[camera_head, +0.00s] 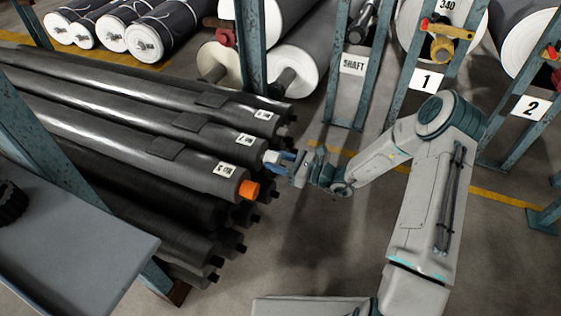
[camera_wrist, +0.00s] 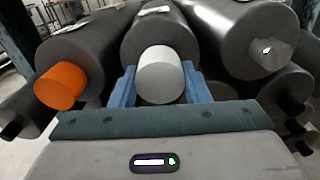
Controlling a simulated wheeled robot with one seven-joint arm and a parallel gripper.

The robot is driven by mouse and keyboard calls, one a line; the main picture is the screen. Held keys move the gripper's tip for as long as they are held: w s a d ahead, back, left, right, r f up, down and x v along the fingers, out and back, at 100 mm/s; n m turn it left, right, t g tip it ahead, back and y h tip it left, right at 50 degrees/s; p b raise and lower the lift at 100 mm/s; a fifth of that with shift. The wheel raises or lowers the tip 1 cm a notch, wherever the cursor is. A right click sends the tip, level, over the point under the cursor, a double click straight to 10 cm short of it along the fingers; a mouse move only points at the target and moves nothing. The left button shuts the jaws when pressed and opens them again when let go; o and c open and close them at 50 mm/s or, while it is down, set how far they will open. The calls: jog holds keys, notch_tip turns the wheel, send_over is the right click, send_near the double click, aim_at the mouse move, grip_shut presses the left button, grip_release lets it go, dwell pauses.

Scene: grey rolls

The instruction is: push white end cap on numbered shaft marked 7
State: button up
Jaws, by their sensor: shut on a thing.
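The white end cap (camera_wrist: 160,72) is between the blue fingers of my gripper (camera_wrist: 160,88) in the wrist view. In the head view, my gripper (camera_head: 283,157) is shut on it at the end of the middle shaft (camera_head: 195,130). The cap lines up with that shaft's end face and appears to meet it; how far it is on, I cannot tell. The shaft carries a white label (camera_head: 245,140), which seems to start with a 7 but is small and blurred.
The shaft nearer the camera has an orange cap (camera_head: 249,189); it also shows left in the wrist view (camera_wrist: 60,87). The farther shaft (camera_head: 180,95) has a bare end. More dark shafts lie below. Blue rack posts stand behind; open floor (camera_head: 300,235) lies right of the stack.

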jog(key=shift+w+a, duration=0.2)
jog(key=shift+a, duration=0.3)
jog(key=o, duration=1)
jog(key=shift+o, duration=0.2)
jog(key=p+v, duration=0.3)
jog(key=v, duration=1)
jog(key=shift+s+d+p, duration=0.15)
jog(key=shift+d+p, duration=0.2)
jog(key=shift+r, duration=0.1)
